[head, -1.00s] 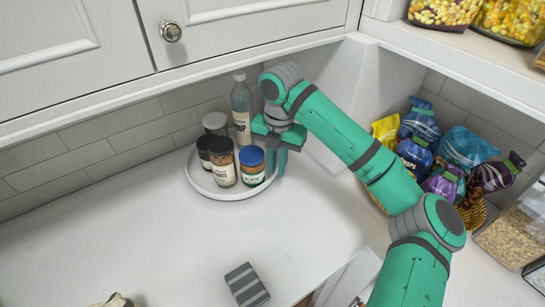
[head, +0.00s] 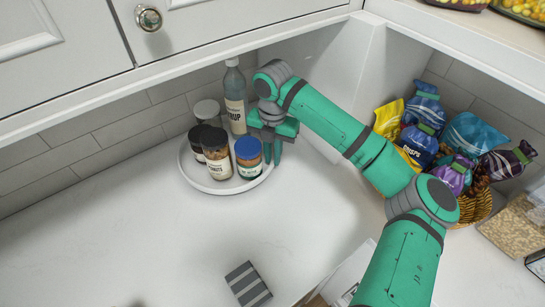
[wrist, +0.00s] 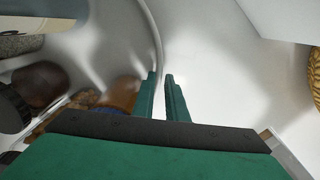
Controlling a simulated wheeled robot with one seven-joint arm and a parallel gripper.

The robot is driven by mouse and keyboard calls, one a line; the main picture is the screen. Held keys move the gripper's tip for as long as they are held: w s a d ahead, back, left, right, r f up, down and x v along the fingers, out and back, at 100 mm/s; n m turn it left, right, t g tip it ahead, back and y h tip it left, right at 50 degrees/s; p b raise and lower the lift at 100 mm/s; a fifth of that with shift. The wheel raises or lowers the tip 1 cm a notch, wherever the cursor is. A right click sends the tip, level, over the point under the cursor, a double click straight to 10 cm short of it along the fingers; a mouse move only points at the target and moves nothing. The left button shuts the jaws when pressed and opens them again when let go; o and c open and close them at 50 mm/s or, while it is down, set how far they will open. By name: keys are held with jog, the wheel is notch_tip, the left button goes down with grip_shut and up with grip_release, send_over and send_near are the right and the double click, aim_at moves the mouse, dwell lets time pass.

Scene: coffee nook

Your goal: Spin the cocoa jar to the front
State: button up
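A round white turntable (head: 187,172) stands in the counter's corner and carries several jars and a bottle. At its front are a black-lidded jar with a brown filling (head: 217,162) and a blue-lidded jar (head: 248,160). Another dark-lidded jar (head: 197,146) and a grey-lidded jar (head: 207,111) are partly hidden behind. I cannot read which one is cocoa. My gripper (head: 272,154) points down at the turntable's right edge. In the wrist view its fingers (wrist: 160,77) are close together, with the turntable's curved rim (wrist: 150,30) running between the tips; they look closed on it.
A tall syrup bottle (head: 235,98) stands at the turntable's back, close to my gripper. A basket of snack bags (head: 430,140) is at the right. Cabinets hang above. A striped block (head: 247,284) lies in front; the counter between is clear.

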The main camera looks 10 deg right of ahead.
jog(key=shift+f, duration=0.65)
grip_shut()
jog(key=shift+a, duration=0.1)
dwell(1.0)
